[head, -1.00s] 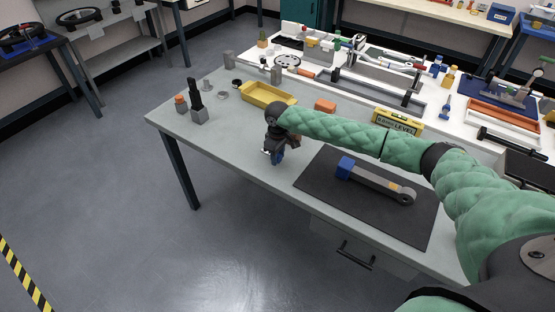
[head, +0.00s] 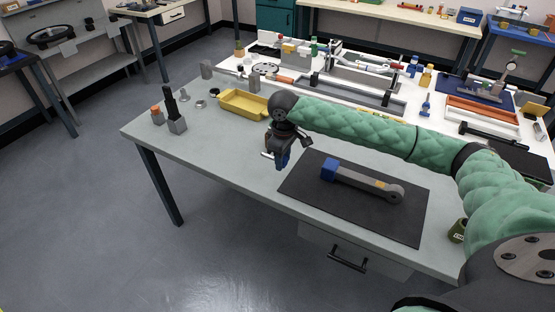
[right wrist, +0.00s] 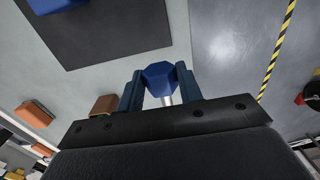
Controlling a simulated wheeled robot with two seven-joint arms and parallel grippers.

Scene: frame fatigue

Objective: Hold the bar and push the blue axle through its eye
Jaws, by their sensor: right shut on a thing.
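The bar (head: 360,182) is grey, with a blue block at its left end and a round eye (head: 397,193) at its right end. It lies flat on a black mat (head: 310,202). My right gripper (head: 282,160) is above the table just left of the mat, apart from the bar. It is shut on the blue axle, whose blue faceted head (right wrist: 159,77) sits between the fingers in the right wrist view, with a pale metal shank below. The bar's blue end block (right wrist: 55,4) shows at that view's top edge. My left gripper is not in view.
A yellow tray (head: 232,108) and a dark grey upright holder (head: 176,125) stand on the table's left part. Tools and racks crowd the back bench. The table front left of the mat is clear.

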